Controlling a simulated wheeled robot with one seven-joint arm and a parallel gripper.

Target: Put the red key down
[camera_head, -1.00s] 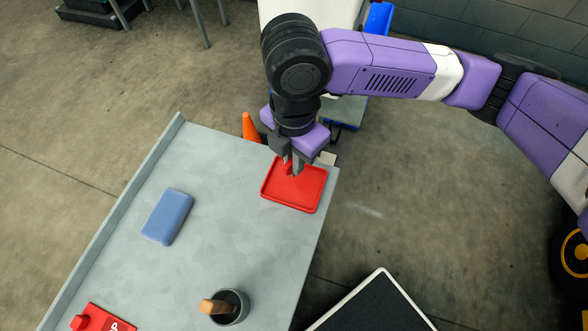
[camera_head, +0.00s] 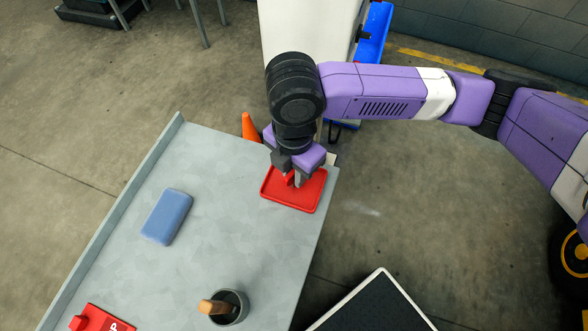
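My gripper (camera_head: 291,179) points down over a red tray (camera_head: 309,203) at the far right corner of the grey table. A small red piece, the red key (camera_head: 290,180), shows between the two fingers, which appear shut on it. The key is low over the tray. Red on red, I cannot tell whether it touches the tray floor. The fingers hide part of the key and the tray's far side.
On the grey table (camera_head: 215,165) lie a blue case (camera_head: 167,216), a dark cup (camera_head: 238,305) with a wooden handle (camera_head: 214,307), and a red box (camera_head: 98,320) at the near left. An orange cone (camera_head: 249,127) stands behind the table. The table's middle is clear.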

